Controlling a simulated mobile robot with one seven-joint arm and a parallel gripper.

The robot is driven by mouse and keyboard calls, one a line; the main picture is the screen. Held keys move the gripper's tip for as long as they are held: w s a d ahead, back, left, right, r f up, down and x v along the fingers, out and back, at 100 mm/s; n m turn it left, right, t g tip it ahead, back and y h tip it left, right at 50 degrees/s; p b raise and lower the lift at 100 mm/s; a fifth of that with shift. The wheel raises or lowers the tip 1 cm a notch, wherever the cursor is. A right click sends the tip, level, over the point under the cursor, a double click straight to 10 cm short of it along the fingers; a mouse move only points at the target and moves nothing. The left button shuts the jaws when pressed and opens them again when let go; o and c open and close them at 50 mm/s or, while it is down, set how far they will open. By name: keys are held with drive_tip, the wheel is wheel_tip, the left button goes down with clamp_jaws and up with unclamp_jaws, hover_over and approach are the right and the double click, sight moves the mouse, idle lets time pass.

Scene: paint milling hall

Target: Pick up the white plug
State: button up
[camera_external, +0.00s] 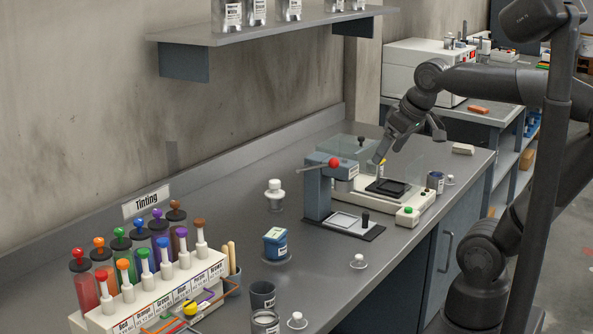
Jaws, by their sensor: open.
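Several white, knobbed pieces that could be the white plug are on the grey bench. The largest, a white plug-like piece (274,192), stands upright left of the lever press, near the wall. Smaller white knobbed pieces stand in front of the press (358,261), at the front edge (297,320) and at the right beside a dark cup (449,180). I cannot tell which one is meant. My gripper (409,152) is open and empty, pointing down above the white scale with a black pan (388,187). It is apart from all the white pieces.
The lever press (318,190) with a red knob stands mid-bench, and clear panels stand by the scale. A rack of coloured plungers (160,290) fills the front left. Bench around the largest white piece is clear.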

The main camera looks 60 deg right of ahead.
drive_tip(key=w+d+r+m+h, duration=0.1)
drive_tip(key=w+d+r+m, duration=0.15)
drive_tip(key=w, duration=0.55)
drive_tip(key=w+d+r+m, duration=0.1)
drive_tip(key=w+r, duration=0.2)
drive_tip(key=w, duration=0.6)
drive_tip(key=m+g+h, duration=0.2)
drive_tip(key=m, duration=0.2)
hover_over(275, 189)
drive_tip(key=s+a, duration=0.1)
drive_tip(key=a, duration=0.1)
wheel_tip(275, 189, down, 7)
drive_tip(key=f, duration=0.7)
drive_tip(key=d+f, duration=0.1)
drive_tip(key=f, duration=0.6)
drive_tip(key=w+f, duration=0.1)
drive_tip(key=f, duration=0.6)
drive_tip(key=shift+d+f, duration=0.2)
drive_tip(key=shift+s+d+x, duration=0.1)
drive_tip(key=shift+x, duration=1.2)
drive_tip(key=shift+s+d+x, duration=0.1)
drive_tip(key=shift+d+x, duration=0.05)
drive_tip(key=shift+x, duration=1.15)
drive_tip(key=shift+c, duration=0.6)
drive_tip(key=c, duration=1)
